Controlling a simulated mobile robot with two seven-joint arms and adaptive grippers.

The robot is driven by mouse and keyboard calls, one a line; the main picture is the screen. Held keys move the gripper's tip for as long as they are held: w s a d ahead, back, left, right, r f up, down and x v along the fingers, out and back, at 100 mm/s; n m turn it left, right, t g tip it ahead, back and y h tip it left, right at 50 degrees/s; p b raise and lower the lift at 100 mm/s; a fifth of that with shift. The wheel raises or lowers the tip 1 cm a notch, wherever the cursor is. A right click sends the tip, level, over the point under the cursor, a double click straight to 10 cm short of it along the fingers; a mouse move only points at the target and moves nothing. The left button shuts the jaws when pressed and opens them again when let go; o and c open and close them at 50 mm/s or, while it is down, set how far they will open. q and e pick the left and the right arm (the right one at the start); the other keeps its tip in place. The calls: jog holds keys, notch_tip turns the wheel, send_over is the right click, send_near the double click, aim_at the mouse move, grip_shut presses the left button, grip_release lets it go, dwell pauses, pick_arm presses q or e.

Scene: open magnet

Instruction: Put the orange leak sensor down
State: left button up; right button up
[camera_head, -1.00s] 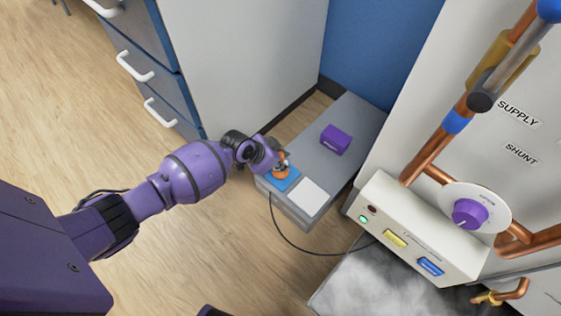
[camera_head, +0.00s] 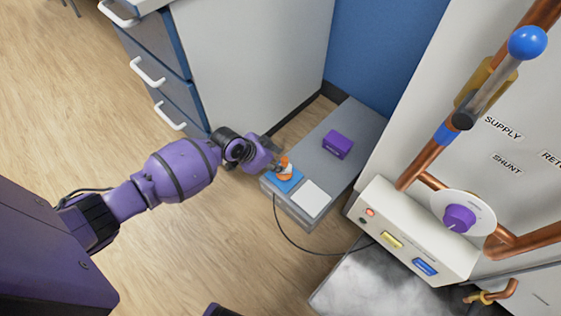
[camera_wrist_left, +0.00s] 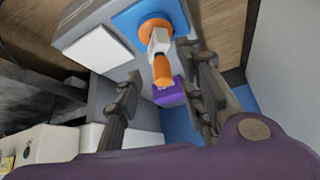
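The orange leak sensor (camera_head: 286,173), with a white middle band, stands on a blue square pad (camera_head: 294,184) at the near end of a grey bench. In the left wrist view the sensor (camera_wrist_left: 162,70) has its orange base on the blue pad (camera_wrist_left: 128,19) and its orange tip towards me. My left gripper (camera_head: 277,163) is beside the sensor. In the left wrist view its fingers (camera_wrist_left: 161,88) are spread wide, with clear gaps to the sensor. My right gripper is not in view.
A white square pad (camera_head: 312,199) lies beside the blue one. A purple box (camera_head: 337,144) sits farther back on the grey bench (camera_head: 345,118). A control box (camera_head: 417,236) with a red light lit and copper pipes (camera_head: 412,172) stand at the right. Drawers (camera_head: 160,70) are at upper left.

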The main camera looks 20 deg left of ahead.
pick_arm(q)
jog(key=p+v, duration=0.1)
jog(key=v, duration=0.3)
jog(key=shift+s+a+r+p, duration=0.1)
jog(key=shift+s+r+p, duration=0.1)
jog(key=shift+p, duration=0.1)
jog(key=s+d+f+n, duration=0.1)
jog(key=s+d+f, duration=0.1)
jog(key=s, duration=0.7)
jog(key=s+d+f+n, duration=0.1)
jog(key=s+d+f, duration=0.15)
jog(key=s, duration=0.75)
jog(key=s+d+f, duration=0.1)
jog(key=s+f, duration=0.2)
jog(key=s, duration=0.6)
jog(key=s+a+r+n+y, duration=0.1)
jog(key=s+r, duration=0.3)
jog(key=s, duration=0.6)
jog(key=s+a+r+n+y, duration=0.2)
jog(key=s+r+n, duration=0.1)
jog(key=s, duration=0.8)
jog(key=shift+r, duration=0.9)
jog(key=shift+d, duration=0.1)
